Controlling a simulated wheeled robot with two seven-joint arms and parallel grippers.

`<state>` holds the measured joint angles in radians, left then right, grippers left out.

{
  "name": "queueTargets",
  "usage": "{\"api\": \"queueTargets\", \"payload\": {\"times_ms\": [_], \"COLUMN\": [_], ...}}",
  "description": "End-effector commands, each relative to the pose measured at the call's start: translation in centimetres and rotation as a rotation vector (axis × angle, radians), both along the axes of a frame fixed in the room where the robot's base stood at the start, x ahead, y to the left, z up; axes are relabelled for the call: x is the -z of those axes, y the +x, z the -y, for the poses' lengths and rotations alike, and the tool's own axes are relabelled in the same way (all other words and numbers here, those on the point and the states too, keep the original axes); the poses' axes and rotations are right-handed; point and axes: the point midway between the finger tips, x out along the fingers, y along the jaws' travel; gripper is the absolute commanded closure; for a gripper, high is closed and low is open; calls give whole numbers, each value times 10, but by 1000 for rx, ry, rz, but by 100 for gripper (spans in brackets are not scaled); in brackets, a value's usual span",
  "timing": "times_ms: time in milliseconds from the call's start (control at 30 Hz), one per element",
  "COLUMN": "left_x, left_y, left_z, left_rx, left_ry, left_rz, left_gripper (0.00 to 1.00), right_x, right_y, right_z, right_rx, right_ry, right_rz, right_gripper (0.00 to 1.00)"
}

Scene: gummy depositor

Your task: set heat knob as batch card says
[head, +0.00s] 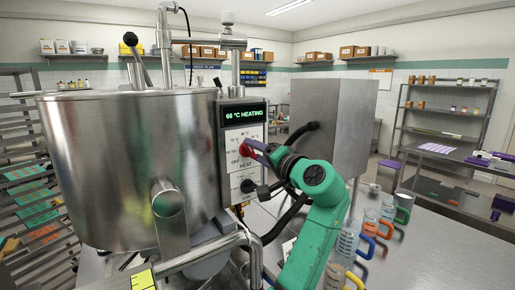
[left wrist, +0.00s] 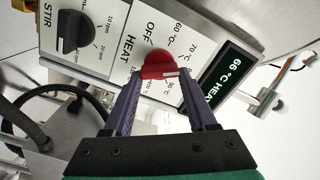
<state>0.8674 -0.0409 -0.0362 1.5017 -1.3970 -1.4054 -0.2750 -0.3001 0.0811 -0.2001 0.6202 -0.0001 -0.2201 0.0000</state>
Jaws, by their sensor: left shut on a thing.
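The red heat knob (left wrist: 158,64) sits on the white HEAT dial panel, with OFF and temperature marks around it. It also shows in the head view (head: 249,151), partly covered. My left gripper (head: 257,147) is shut on this knob; in the left wrist view its two dark purple fingers (left wrist: 163,86) stand on either side of it. The knob's white mark points to the right in the wrist view, near a partly hidden label; I cannot tell the exact setting. The green-lettered display (head: 244,114) reads 66 °C HEATING. I cannot make out a batch card.
The black stir knob (left wrist: 74,32) is beside the heat dial, below it in the head view. A big steel kettle (head: 130,170) stands left of the panel. Jugs with coloured handles (head: 346,243) stand on the steel table at the right. A black hose loops near the panel.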

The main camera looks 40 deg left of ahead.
Motion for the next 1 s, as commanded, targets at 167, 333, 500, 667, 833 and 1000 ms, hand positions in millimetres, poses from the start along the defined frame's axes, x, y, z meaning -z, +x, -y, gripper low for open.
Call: {"api": "queueTargets", "payload": {"times_ms": [167,333,500,667,833,1000], "left_x": [-4,-3,-3,-3,-3,-3], "left_y": [0,0,0,0,0,-1], "left_z": [-1,-1,-1,-1,-1,-1], "left_rx": [-5,-5,-7,-8,-8,-9], "left_ry": [52,98,145,189,236,282], "left_rz": [-156,-312,-465,-611,-766,-918], "left_gripper": [98,98,98,98,98,98], "right_x": [-12,-22,-34,-48,-64,-81], "right_y": [0,0,0,0,0,0], "right_z": [-2,-2,-2,-2,-2,-2], "right_rx": [0,1,0,1,1,1], "right_ry": [2,3,3,3,3,2], "right_rz": [0,0,0,0,0,1], "right_gripper": [50,50,50,50,50,50]}}
